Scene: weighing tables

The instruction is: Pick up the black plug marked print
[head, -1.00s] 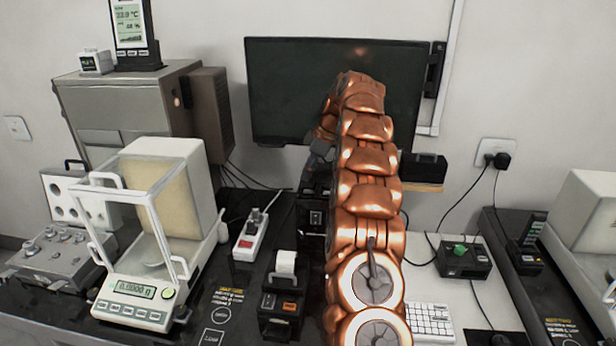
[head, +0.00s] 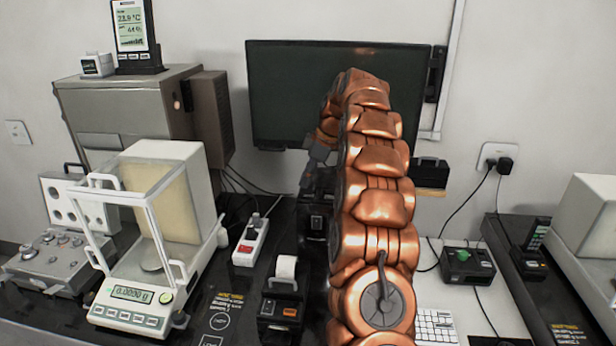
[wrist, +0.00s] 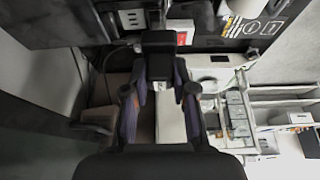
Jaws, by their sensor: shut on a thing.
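In the wrist view my gripper (wrist: 158,82) has its two fingers closed in on a black block-shaped plug (wrist: 158,42) at the fingertips. A pale or metallic part shows just below the black block, between the fingers. I cannot read any print marking on it. In the head view my gripper (head: 310,178) is a dark shape left of my copper arm, in front of the monitor's lower edge. The plug cannot be made out clearly there.
A white power strip with a red switch (head: 245,252) lies left of my arm; it also shows in the wrist view (wrist: 182,30). A small printer (head: 283,300) stands in front, a glass-cased balance (head: 130,300) at left. The monitor (head: 290,95) is behind.

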